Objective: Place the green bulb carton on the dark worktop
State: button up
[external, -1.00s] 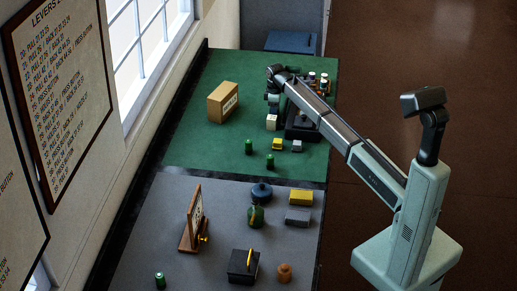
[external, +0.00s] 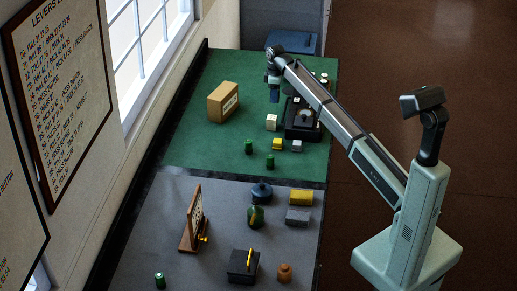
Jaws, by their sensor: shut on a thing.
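My gripper (external: 274,97) is over the far green part of the bench, pointing down, right of the cardboard box and beyond a small white block (external: 271,122). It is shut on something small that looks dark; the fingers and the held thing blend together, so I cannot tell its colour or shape. Two small green upright things, one on the left (external: 248,147) and one on the right (external: 270,161), stand on the green surface. Another green one (external: 160,280) stands on the dark grey worktop (external: 150,235) in front. I cannot tell which is a bulb carton.
A cardboard box (external: 222,103) stands left of my gripper. A black device (external: 302,120) and small yellow (external: 278,144) and grey blocks are to the right.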

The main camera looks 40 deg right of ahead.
jog(key=shift+r, duration=0.5)
jog(key=s+a+n, duration=0.2)
jog(key=a, duration=1.6)
jog(key=n, duration=1.5)
send_over(172, 210)
jog(key=shift+n, duration=0.3)
jog(key=shift+a+f, duration=0.1)
jog(key=shift+f, duration=4.8)
